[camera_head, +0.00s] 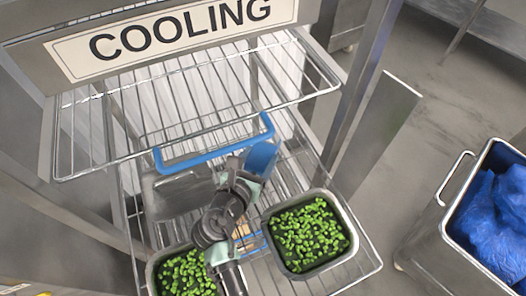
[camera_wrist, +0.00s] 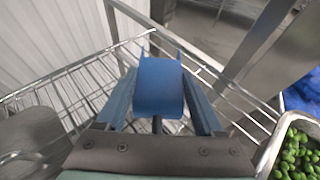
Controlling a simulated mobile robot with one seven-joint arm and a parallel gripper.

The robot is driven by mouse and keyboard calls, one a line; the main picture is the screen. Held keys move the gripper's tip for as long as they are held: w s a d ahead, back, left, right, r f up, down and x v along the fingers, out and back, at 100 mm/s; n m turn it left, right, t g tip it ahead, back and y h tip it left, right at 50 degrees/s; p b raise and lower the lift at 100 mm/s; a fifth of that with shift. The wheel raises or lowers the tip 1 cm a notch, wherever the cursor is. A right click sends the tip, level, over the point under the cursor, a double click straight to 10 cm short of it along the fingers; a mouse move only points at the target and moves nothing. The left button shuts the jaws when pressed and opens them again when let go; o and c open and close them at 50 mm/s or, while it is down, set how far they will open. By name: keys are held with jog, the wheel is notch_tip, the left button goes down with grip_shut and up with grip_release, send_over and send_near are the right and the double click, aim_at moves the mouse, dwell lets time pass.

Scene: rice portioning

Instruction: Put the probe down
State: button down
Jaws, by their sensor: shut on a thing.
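The probe (camera_wrist: 158,85) is a blue block with a dark stem below it, seen in the wrist view between the two fingers of my gripper (camera_wrist: 160,100). My gripper is shut on it. In the head view my gripper (camera_head: 258,165) reaches into the cooling rack between its shelves, with blue showing at its end. The probe's tip is hidden, and I cannot tell whether the probe touches the wire shelf (camera_head: 345,262).
A pan of green vegetables (camera_head: 350,258) stands right of my arm, another pan (camera_head: 152,285) at lower left. A grey metal container (camera_head: 165,195) is left of my gripper. A blue bar (camera_head: 205,157) crosses above. A bin with blue bags (camera_head: 445,235) stands right.

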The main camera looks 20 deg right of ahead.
aim_at(263, 154)
jog(key=x, duration=0.3)
jog(key=shift+w+f, duration=0.1)
jog(key=shift+f, duration=0.4)
jog(key=shift+f, duration=0.15)
grip_release()
